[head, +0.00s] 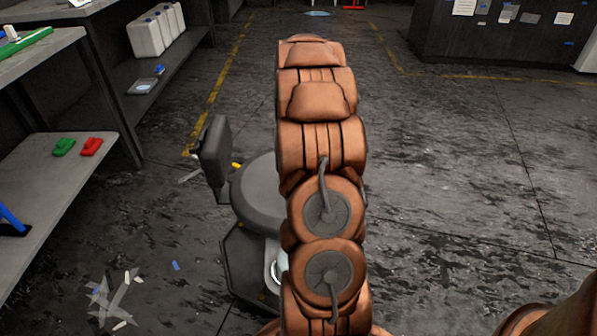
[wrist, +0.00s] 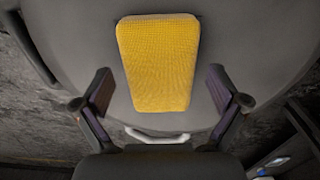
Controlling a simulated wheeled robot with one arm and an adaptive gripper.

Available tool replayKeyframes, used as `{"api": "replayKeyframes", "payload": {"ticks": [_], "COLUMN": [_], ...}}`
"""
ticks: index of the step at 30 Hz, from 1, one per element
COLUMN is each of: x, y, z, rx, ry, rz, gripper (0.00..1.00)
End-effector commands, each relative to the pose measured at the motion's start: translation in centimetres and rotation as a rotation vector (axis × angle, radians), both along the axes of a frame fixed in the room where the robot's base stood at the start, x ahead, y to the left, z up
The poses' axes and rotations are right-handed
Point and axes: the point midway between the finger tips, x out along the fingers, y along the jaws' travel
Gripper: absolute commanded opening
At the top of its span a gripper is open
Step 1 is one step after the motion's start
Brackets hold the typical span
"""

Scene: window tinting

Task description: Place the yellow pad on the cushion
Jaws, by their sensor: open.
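The yellow pad (wrist: 158,62) is a textured, tapered block, wider at the top of the wrist view. It appears to lie flat on the dark grey round cushion (wrist: 235,40) of a stool. The cushion also shows in the head view (head: 258,190), partly hidden behind my copper arm. My gripper (wrist: 160,88) is open and empty. Its two fingers stand apart, one on each side of the pad's lower half, with gaps between them and the pad. The head view does not show my gripper clearly.
A dark backrest (head: 215,152) rises at the stool's left. A pale curved bar (wrist: 157,135) lies below the pad. Shelves at left hold a green block (head: 64,147), a red block (head: 92,146) and white jugs (head: 155,30). Scraps (head: 118,300) litter the floor. Floor at right is mostly clear.

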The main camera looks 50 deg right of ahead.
Motion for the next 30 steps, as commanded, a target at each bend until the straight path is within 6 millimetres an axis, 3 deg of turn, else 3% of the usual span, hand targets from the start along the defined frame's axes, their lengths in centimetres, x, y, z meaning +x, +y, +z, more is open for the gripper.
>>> {"api": "replayKeyframes", "payload": {"ticks": [11,30], "x": [0.0,0.1], "y": [0.0,-0.1], "z": [1.3,11.8], "rx": [-0.001,-0.003], "ry": [-0.001,-0.003], "rz": [0.0,0.001], "gripper": [0.97,0.97]}}
